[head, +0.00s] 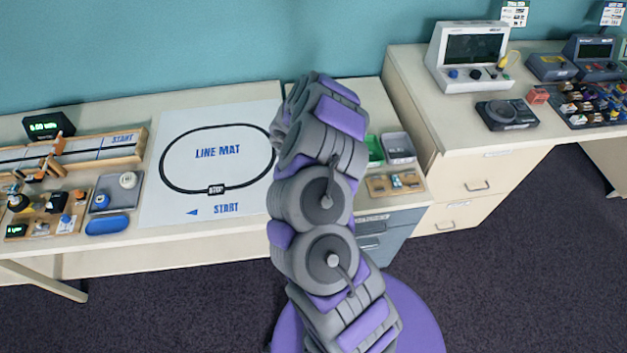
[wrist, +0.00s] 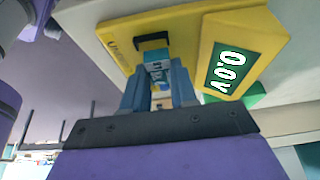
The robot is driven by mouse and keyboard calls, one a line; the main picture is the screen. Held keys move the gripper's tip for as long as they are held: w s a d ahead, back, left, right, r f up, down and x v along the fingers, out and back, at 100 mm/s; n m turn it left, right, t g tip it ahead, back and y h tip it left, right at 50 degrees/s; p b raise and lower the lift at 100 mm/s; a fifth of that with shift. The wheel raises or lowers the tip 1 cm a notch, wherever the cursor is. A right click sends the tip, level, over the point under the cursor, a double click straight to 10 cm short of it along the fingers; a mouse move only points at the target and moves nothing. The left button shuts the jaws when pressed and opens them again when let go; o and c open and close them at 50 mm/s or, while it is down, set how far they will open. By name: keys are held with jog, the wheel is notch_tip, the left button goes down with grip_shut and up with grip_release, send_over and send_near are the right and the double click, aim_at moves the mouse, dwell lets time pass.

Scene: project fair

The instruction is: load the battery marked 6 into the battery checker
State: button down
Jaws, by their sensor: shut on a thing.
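The battery checker (wrist: 190,35) is a yellow box in the wrist view, with a green display (wrist: 228,72) reading 0.0V and a dark slot (wrist: 152,42). My gripper (wrist: 160,92) is shut on a blue and white battery (wrist: 157,70). The battery's far end is right by the dark slot, against the checker's yellow face; whether any of it is inside I cannot tell. The number on the battery is not readable. In the head view my arm hides the gripper, the battery and the checker.
A wooden tray (head: 379,187) with small items lies right of my arm in the head view, in front of a grey bin (head: 398,148) and a green bin (head: 376,151). The line mat (head: 215,120) lies flat to the left. A higher cabinet (head: 460,130) stands to the right.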

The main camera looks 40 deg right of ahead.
jog(key=shift+d+f, duration=0.2)
jog(key=shift+d, duration=0.55)
jog(key=shift+a+r, duration=0.2)
jog(key=shift+a, duration=0.65)
jog(key=shift+a+r, duration=0.2)
jog(key=shift+a, duration=0.65)
jog(key=shift+d+f+p, duration=0.2)
jog(key=shift+d+p, duration=0.05)
jog(key=shift+d, duration=0.65)
jog(key=shift+d+f+p, duration=0.15)
jog(key=shift+d+p, duration=0.05)
jog(key=shift+d, duration=0.65)
jog(key=shift+a+r+p, duration=0.15)
jog(key=shift+a+p, duration=0.05)
jog(key=shift+a, duration=0.5)
jog(key=shift+a+r+p, duration=0.15)
jog(key=shift+a, duration=0.5)
jog(key=shift+d+f, duration=0.15)
jog(key=shift+d, duration=0.4)
jog(key=shift+a, duration=0.55)
jog(key=shift+s+f, duration=0.1)
jog(key=shift+f, duration=0.05)
